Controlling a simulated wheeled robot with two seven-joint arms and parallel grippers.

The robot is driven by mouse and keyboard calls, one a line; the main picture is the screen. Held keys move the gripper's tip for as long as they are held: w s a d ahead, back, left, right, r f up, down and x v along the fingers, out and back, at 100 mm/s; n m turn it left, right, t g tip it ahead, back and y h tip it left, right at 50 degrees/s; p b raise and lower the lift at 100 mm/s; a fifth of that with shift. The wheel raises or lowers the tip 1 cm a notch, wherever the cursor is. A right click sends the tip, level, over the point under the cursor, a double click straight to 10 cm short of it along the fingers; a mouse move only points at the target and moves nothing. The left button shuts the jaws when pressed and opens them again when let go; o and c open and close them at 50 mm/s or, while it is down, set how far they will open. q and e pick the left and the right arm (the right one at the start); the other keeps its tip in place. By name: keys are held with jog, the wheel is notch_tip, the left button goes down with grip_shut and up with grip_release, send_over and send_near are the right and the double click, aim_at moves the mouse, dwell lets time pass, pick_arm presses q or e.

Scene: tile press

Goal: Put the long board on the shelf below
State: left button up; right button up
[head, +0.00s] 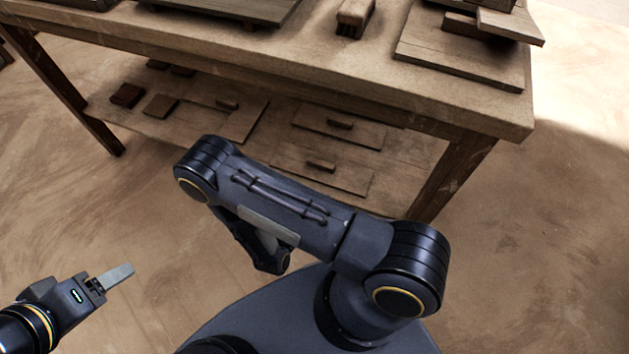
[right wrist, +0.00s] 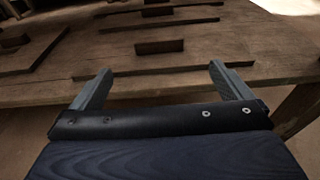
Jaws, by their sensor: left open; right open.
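On the lower shelf (head: 400,165), a flat board with a small handle block (head: 300,168) lies near the front edge. It also shows in the right wrist view (right wrist: 200,60), just beyond my right gripper (right wrist: 160,78). A similar handled board (head: 355,130) lies behind it. I cannot tell which is the long board. My right gripper is open and empty, its two fingers apart at the shelf's front; my arm hides it in the head view. My left gripper (head: 121,274) is open and empty over the floor, far from the shelf.
Another handled board (head: 250,118) and small dark blocks (head: 127,95) lie on the shelf's left. The tabletop (head: 310,50) above holds a brush-like block (head: 354,16) and stacked boards (head: 470,50). A table leg (head: 455,178) stands right of the shelf. The floor in front is clear.

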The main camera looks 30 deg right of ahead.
jog(key=s+d+r+m+g+y, duration=0.2)
jog(key=s+d+r+m+g, duration=0.15)
jog(key=r+m+g, duration=0.35)
jog(key=s+d+r+m+g+y, duration=0.1)
jog(key=s+d+r+m+g, duration=0.25)
jog(key=r+m+g, duration=0.45)
jog(key=s+a+r+m+t+y, duration=0.2)
jog(key=r+m+t+y, duration=0.3)
jog(key=r, duration=0.3)
jog(key=s+a+r+m+t+y, duration=0.3)
jog(key=s+r+m+t+y, duration=0.2)
jog(key=r+m+y, duration=0.2)
notch_tip(320, 180, up, 3)
jog(key=shift+s+a+f+m+y, duration=0.2)
jog(key=shift+s+a+m+y, duration=0.1)
jog(key=shift+m+y, duration=0.15)
